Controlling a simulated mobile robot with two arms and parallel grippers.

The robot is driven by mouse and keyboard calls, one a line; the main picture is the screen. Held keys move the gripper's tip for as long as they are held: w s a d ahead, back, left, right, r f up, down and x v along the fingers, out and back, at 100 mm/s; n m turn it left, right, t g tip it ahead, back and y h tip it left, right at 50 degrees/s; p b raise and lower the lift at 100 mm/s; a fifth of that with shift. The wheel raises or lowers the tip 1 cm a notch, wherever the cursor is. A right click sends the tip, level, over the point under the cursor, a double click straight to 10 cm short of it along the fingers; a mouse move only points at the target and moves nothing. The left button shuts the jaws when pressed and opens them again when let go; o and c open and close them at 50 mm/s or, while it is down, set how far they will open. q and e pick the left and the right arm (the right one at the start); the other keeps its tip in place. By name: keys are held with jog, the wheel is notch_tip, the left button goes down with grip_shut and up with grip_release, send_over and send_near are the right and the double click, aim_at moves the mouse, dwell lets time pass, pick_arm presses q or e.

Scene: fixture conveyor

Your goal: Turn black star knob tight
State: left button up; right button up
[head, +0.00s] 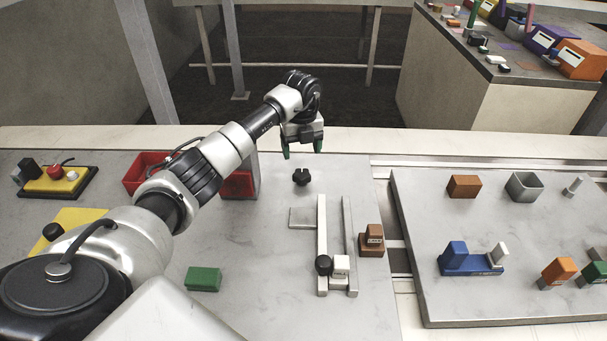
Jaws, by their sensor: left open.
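A black star knob (301,177) with a lobed outline stands on the grey table top, just behind the metal rails. My left gripper (302,150) hangs with its green-tipped fingers pointing down and spread apart, empty. In the head view it appears just above and beyond the knob, and a gap shows between the fingertips and the knob. The height of the fingers over the table is hard to tell. My right gripper is not in view.
Two metal rails (322,220) hold a white block (341,265) and a round black knob (323,265). A brown block (372,240) stands right of them. A red bin (146,168) is partly behind my left arm. A green block (203,279) lies in front. A raised plate (470,308) with several parts is at right.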

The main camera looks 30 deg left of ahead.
aim_at(302, 174)
pick_arm(q)
notch_tip(302, 174, down, 10)
jog(key=shift+d+r, duration=0.1)
jog(key=shift+r, duration=0.15)
jog(key=c, duration=0.9)
